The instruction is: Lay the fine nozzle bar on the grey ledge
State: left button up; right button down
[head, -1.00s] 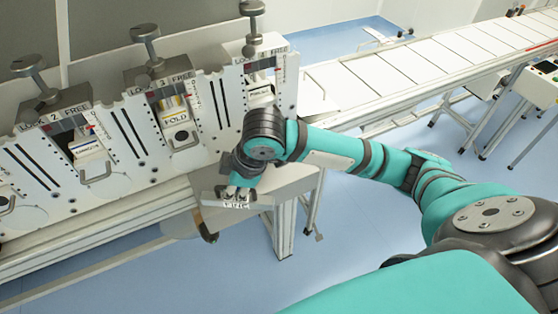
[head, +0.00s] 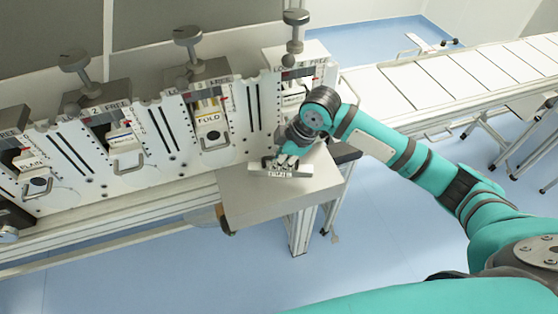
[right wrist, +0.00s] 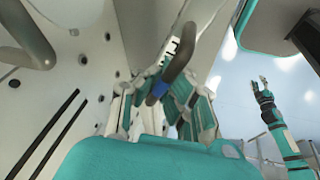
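The fine nozzle bar (head: 284,174) is a short pale bar with dark lettering. In the right wrist view its lettered face (right wrist: 181,46) shows behind a dark curved handle with a blue patch. My right gripper (head: 283,161) is shut on the bar by this handle. The grey ledge (head: 265,202) is a flat-topped block below the machine's right end. The bar is over the back part of its top; I cannot tell whether it touches. My left gripper (right wrist: 260,83) shows small in the right wrist view, fingers apart and empty.
The white slotted machine front (head: 150,140) stands right behind the ledge, with clamp knobs, handles and labelled units such as FOLD (head: 210,119). A white conveyor (head: 440,85) runs off to the right. The front part of the ledge is bare.

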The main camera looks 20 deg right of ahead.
jog(key=shift+w+d+f, duration=0.1)
jog(key=shift+w+f, duration=0.15)
jog(key=shift+w, duration=0.15)
notch_tip(320, 180, down, 2)
jog(key=shift+f+p, duration=0.1)
jog(key=shift+p, duration=0.6)
jog(key=shift+f, duration=0.55)
jog(key=c, duration=1.5)
grip_release()
pick_arm(q)
jog(key=shift+w+d+r, duration=0.15)
jog(key=shift+w+r, duration=0.4)
jog(key=shift+r, duration=0.25)
pick_arm(e)
jog(key=shift+s, duration=0.1)
pick_arm(q)
jog(key=shift+w, duration=0.1)
